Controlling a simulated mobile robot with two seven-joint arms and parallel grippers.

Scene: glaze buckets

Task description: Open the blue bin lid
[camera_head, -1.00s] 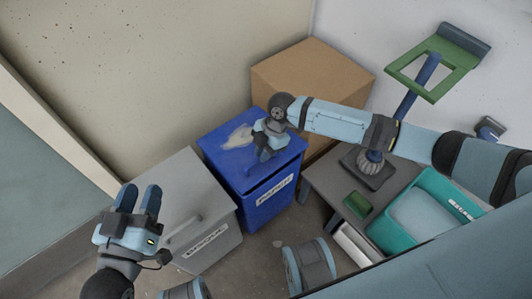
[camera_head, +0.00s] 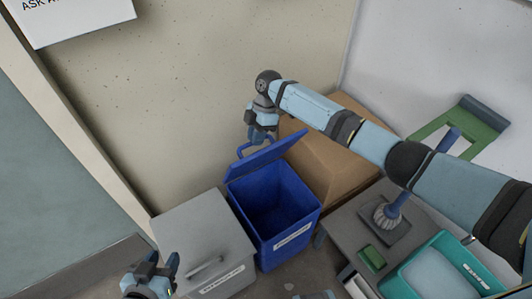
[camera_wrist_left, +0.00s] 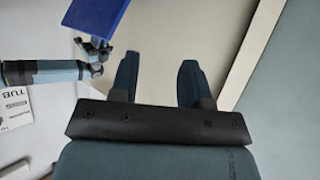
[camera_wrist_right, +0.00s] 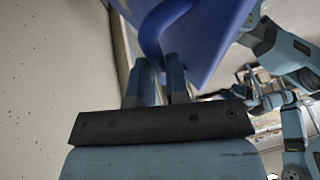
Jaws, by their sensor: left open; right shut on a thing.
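The blue bin (camera_head: 285,222) stands in the middle of the head view, with a white label on its front. Its blue lid (camera_head: 264,158) is raised and tilted up, and the dark inside of the bin shows. My right gripper (camera_head: 257,139) is shut on the lid's handle (camera_head: 243,147) at the raised edge. In the right wrist view the blue handle (camera_wrist_right: 152,40) runs down to the fingers (camera_wrist_right: 160,78). My left gripper (camera_head: 162,268) is open and empty, low in front of the grey bin. The left wrist view shows its two fingers apart (camera_wrist_left: 158,82).
A grey bin (camera_head: 205,235) with a closed lid stands left of the blue bin. A cardboard box (camera_head: 335,160) is behind it on the right. A grey table with a brush (camera_head: 388,215), a green block (camera_head: 372,257) and a teal tub (camera_head: 440,275) is at the right.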

